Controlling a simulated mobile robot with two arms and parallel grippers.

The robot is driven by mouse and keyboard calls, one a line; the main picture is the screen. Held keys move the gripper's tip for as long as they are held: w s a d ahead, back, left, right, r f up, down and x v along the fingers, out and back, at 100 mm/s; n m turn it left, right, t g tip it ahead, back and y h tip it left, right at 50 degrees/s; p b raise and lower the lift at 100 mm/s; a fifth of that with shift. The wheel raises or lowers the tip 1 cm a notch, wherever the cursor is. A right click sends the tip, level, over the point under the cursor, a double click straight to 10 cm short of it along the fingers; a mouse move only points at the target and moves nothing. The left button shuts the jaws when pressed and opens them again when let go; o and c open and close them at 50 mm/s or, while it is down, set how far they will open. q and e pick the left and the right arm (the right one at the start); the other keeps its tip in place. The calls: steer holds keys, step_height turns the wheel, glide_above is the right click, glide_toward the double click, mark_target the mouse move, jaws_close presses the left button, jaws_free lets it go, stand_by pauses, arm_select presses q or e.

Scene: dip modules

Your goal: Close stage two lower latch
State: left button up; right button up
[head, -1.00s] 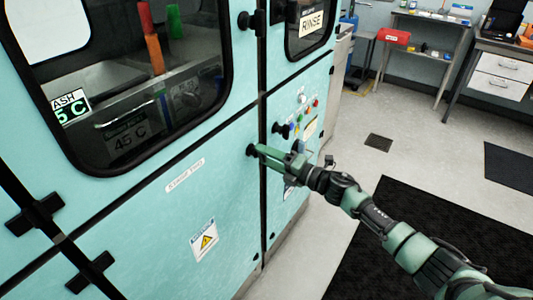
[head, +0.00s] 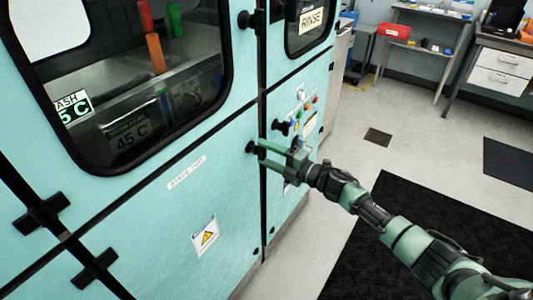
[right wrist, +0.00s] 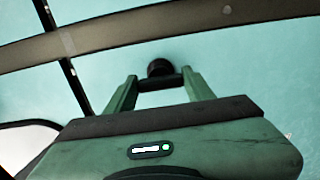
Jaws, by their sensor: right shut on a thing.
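The stage two lower latch (head: 251,147) is a small black knob-like handle at the right edge of the turquoise lower panel (head: 150,220), which bears the STAGE TWO label (head: 186,173). My right gripper (head: 263,150) reaches it from the right, with its green fingers at the latch. In the right wrist view, the round black latch base (right wrist: 160,67) shows just beyond the fingertips, and a dark bar (right wrist: 160,84) lies between the two fingers, gripped from both sides. The fingers hide part of the latch in the head view. My left gripper is not in view.
Another black latch (head: 245,20) sits higher, beside the large window. A panel with coloured buttons (head: 303,108) and a black knob (head: 282,127) is close beyond my gripper. A warning label (head: 205,236) is below. Floor and a black mat (head: 420,230) lie to the right.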

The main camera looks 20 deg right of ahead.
steer(key=o, duration=1.4)
steer(key=b+v, duration=0.1)
steer(key=v, duration=0.7)
steer(key=shift+w, duration=0.1)
